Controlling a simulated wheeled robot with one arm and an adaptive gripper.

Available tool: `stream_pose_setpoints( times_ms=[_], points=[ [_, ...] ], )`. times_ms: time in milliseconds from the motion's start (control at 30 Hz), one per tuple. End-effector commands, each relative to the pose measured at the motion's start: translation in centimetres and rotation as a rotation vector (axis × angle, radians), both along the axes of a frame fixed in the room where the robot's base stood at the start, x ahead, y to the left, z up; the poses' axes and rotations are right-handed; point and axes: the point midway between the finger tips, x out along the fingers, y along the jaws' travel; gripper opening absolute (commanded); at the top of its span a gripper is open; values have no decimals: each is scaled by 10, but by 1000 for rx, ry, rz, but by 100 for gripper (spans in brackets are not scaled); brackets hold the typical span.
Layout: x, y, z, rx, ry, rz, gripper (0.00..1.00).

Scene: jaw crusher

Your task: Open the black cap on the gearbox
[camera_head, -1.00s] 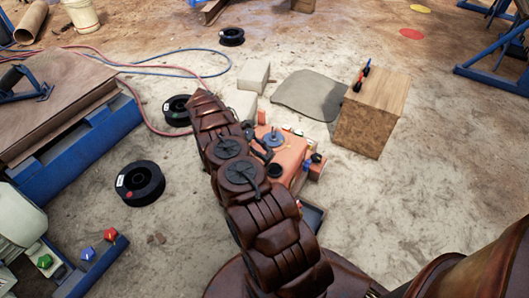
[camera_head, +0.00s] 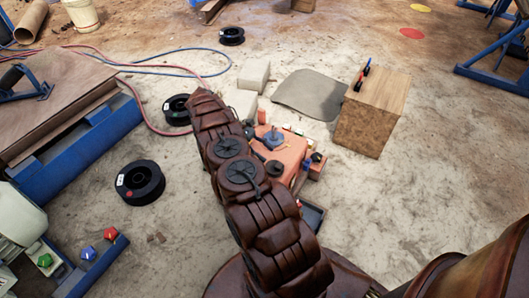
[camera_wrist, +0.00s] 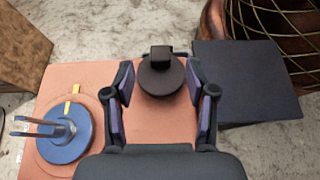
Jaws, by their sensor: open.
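The black cap (camera_wrist: 160,75) is a round disc with a small square knob on top, near one edge of the orange gearbox (camera_wrist: 60,85) in the wrist view. My gripper (camera_wrist: 158,68) is open, with one finger on each side of the cap. A gap shows between each finger and the cap. In the head view the gearbox (camera_head: 291,153) sits on the ground, partly hidden by my arm.
A blue round fitting (camera_wrist: 65,138) with an upright handle stands on the gearbox left of my gripper. A dark square plate (camera_wrist: 245,80) lies to the right. A wooden box (camera_head: 371,118) stands beyond the gearbox, and pale blocks (camera_head: 253,75) lie near it.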

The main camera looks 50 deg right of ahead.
Motion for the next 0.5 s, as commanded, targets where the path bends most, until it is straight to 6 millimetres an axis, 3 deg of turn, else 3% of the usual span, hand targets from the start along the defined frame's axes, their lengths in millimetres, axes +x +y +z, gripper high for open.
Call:
stream_pose_setpoints(
  times_ms=[267,500],
  points=[
    [0,0,20,0,0,0,56],
    [0,0,51,-1,-2,0,56]
  ],
)
